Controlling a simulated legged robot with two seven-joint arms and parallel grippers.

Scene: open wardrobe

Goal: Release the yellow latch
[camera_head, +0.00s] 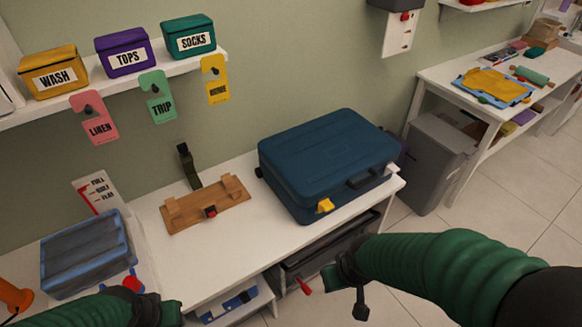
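The yellow latch (325,205) is a small tab on the front face of a closed dark blue suitcase (325,150), near its lower front corner. The suitcase lies flat on the white bench, with a dark handle on its right part. My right gripper (345,292) is below and in front of the latch, apart from it, beyond the bench's front edge. Its fingers look spread, with nothing between them. My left gripper (160,311) is at the bottom left, far from the suitcase and partly cut off; its finger state is unclear.
A wooden board (208,205) with a red knob and a blue-grey case (87,257) stand left of the suitcase. A dark drawer (325,245) sits below the bench top. A grey bin (432,165) stands at right. Bare bench top (240,245) lies in front of the board.

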